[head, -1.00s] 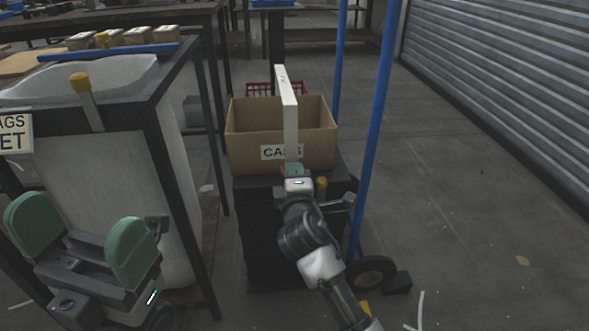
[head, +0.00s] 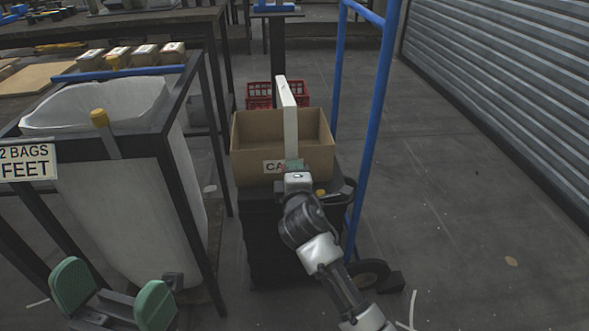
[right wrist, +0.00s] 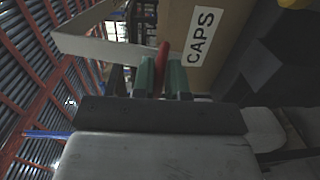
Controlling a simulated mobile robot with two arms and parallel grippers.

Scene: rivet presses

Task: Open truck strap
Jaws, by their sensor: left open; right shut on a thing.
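A white strap (head: 289,120) stands up and runs over the open cardboard box (head: 314,152) on the hand truck with blue posts (head: 370,145). My right gripper (head: 293,166) is at the strap's lower front end, against the box's CAPS label. In the right wrist view, its green fingers (right wrist: 160,78) are shut on a red tab (right wrist: 163,56) by the white strap (right wrist: 95,47). The fingers partly hide the tab's base. My left gripper (head: 113,296) is open and empty at the lower left, away from the strap.
Dark crates (head: 262,235) carry the box. A black-framed stand with a white bag (head: 140,185) and a sign (head: 27,162) is on the left. A red crate (head: 262,95) sits behind. The floor (head: 450,220) on the right is free.

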